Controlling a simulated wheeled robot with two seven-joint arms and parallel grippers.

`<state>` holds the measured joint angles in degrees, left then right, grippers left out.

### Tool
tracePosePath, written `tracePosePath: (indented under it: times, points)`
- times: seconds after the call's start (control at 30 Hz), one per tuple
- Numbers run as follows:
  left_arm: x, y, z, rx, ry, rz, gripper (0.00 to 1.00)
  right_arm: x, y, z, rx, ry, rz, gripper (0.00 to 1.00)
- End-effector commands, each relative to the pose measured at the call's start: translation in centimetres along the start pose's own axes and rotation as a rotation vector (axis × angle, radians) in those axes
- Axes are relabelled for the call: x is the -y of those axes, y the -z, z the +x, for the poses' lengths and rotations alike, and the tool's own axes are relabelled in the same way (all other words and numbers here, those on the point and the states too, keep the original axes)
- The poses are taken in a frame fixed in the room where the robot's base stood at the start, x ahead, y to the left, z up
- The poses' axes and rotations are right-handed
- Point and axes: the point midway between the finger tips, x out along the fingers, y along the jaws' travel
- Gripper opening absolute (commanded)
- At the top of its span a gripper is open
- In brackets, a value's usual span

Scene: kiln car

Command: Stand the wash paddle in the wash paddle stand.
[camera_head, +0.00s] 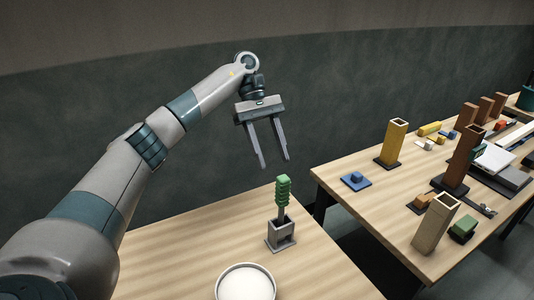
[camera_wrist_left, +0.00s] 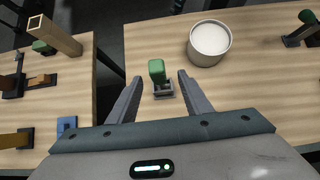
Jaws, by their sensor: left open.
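The wash paddle (camera_head: 283,189), with a green ribbed handle and a grey shaft, stands about upright in the grey wash paddle stand (camera_head: 281,236) on the near table. In the left wrist view the paddle's green top (camera_wrist_left: 156,68) shows between the finger lines, with the stand (camera_wrist_left: 163,91) below it. My left gripper (camera_head: 276,163) is open and empty, fingers pointing down, just above the handle and apart from it. The paddle's lower end is hidden inside the stand. My right gripper is in neither view.
A round pot of white liquid (camera_head: 245,284) stands in front of the stand. Across a gap, a second table holds a yellow tower (camera_head: 393,143), a pale hollow post (camera_head: 436,222), a blue block (camera_head: 355,180) and several other pieces. Near table space around the stand is clear.

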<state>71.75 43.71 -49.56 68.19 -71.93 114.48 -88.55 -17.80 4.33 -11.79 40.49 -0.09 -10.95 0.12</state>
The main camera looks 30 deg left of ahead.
Motion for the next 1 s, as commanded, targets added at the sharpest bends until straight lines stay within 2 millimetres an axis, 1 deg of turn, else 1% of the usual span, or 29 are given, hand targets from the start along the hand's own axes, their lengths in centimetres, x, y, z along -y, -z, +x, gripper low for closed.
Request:
tracePosePath:
  times: [0.03,0.6,1.0]
  points:
    - [0.0,0.6,0.6,0.000,0.000,0.000,0.45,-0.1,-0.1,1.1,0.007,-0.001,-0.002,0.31]
    - [0.0,0.6,-1.2,0.000,-0.001,-0.001,0.45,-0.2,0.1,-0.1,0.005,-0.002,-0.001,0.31]
    - [0.0,0.4,-1.5,0.000,-0.001,0.000,0.45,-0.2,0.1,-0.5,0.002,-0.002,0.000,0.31]
